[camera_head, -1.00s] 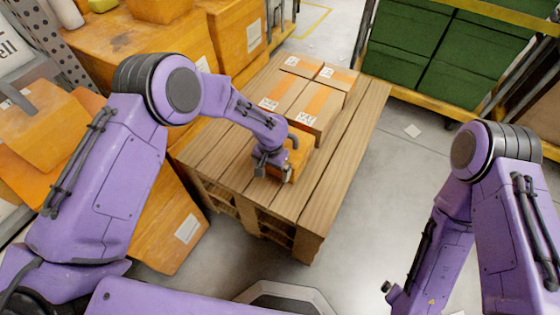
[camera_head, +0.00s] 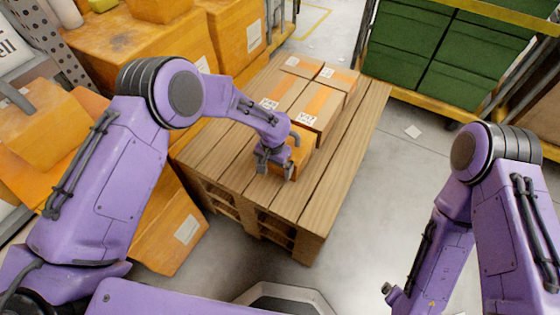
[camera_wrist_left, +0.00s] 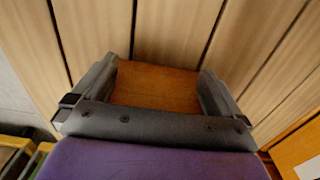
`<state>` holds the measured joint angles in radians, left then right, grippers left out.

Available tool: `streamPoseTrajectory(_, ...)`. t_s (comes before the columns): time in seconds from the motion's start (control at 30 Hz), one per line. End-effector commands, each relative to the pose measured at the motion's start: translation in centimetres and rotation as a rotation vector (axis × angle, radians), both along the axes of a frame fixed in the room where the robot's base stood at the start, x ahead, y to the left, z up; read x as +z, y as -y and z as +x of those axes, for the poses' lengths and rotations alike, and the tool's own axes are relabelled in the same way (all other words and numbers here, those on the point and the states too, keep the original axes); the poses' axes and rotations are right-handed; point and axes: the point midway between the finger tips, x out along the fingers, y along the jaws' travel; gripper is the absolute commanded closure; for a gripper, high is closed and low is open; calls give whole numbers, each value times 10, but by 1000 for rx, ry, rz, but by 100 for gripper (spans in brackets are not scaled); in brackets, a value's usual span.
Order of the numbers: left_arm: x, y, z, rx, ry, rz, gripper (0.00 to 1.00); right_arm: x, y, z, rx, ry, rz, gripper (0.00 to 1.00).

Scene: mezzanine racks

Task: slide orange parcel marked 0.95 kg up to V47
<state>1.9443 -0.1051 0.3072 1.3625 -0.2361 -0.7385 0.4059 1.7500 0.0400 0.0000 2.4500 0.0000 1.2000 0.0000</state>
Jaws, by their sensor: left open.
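The orange parcel (camera_head: 302,148) lies on the wooden pallet, just in front of a brown taped box (camera_head: 317,108) whose white label is too small to read surely, perhaps V47. Part of the parcel is hidden by my left gripper (camera_head: 275,169); its 0.95 kg mark cannot be read. In the left wrist view my left gripper (camera_wrist_left: 158,72) is open, with its fingers on either side of the parcel's orange-brown face (camera_wrist_left: 155,90). Whether the fingers touch it I cannot tell. My right arm shows at the right, but its gripper is outside the picture.
The pallet (camera_head: 345,165) has bare planks to the right and front. More taped boxes (camera_head: 303,66) stand at its far end. Large orange cartons (camera_head: 130,50) crowd the left. Green crates (camera_head: 440,60) stand on a yellow rack at the back right.

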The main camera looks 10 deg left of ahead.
Motion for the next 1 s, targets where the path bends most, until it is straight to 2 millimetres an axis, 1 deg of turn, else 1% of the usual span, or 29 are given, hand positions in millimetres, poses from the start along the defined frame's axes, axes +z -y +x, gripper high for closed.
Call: streamPoseTrajectory(1.0,0,4,12,0,1,0,0,-7,0,0,0,0,0,0)
